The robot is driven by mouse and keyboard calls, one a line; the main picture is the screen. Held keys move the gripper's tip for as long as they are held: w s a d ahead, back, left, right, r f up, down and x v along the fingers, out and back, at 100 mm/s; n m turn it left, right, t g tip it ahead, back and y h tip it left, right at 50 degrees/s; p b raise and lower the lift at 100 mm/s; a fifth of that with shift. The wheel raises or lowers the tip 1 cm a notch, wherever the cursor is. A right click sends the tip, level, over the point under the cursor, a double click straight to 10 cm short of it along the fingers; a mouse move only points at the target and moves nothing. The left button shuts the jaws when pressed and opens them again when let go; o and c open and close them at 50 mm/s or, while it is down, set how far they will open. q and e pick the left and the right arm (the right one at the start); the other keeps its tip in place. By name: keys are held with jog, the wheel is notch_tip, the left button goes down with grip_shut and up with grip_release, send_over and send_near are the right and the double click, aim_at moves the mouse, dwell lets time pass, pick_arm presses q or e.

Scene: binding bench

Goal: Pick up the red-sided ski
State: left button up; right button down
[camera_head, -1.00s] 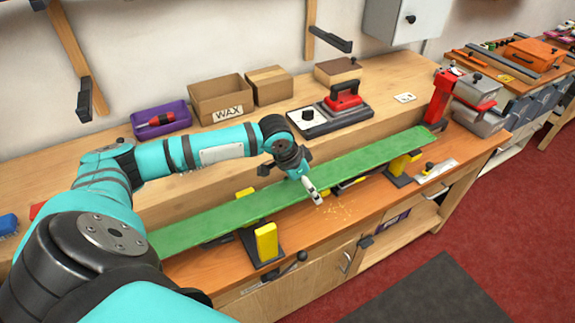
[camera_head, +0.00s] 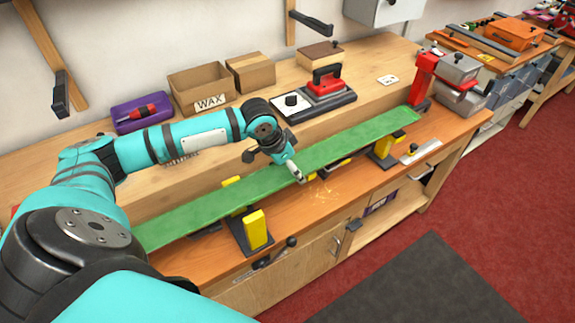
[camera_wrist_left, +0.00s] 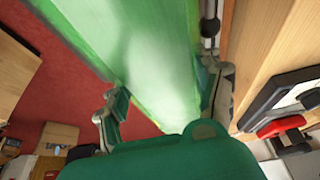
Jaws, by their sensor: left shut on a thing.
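A long green ski (camera_head: 210,200) lies across the stand on the workbench, running from lower left to upper right. No red side shows on it in these views. My left gripper (camera_head: 294,172) is at the ski's middle, shut on it, with a pale finger over the near edge. In the left wrist view, the fingers (camera_wrist_left: 165,100) are on either side of the ski (camera_wrist_left: 150,50). I cannot tell whether the ski rests on the yellow-jawed supports (camera_head: 255,230) or is slightly above them. My right gripper is not in view.
A red-handled iron (camera_head: 327,76), a wax box (camera_head: 202,92) and a purple tray (camera_head: 140,112) stand on the raised back shelf. A red clamp-like tool (camera_head: 424,80) stands by the ski's far end. The bench front near the shavings (camera_head: 322,190) is mostly clear.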

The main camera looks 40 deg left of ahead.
pick_arm(q)
notch_tip(320, 180, up, 3)
jog(key=shift+w+f+b, duration=0.1)
jog(key=shift+w+b, duration=0.05)
jog(key=shift+b, duration=0.2)
jog(key=shift+r, duration=0.25)
jog(key=s+d+r, duration=0.2)
jog(key=s+d, duration=0.2)
jog(key=s, duration=0.2)
jog(key=s+d+r+p, duration=0.1)
jog(key=s+d+r, duration=0.1)
jog(key=s+d, duration=0.3)
jog(key=shift+s+r, duration=0.25)
jog(key=shift+s, duration=0.85)
jog(key=shift+d, duration=0.1)
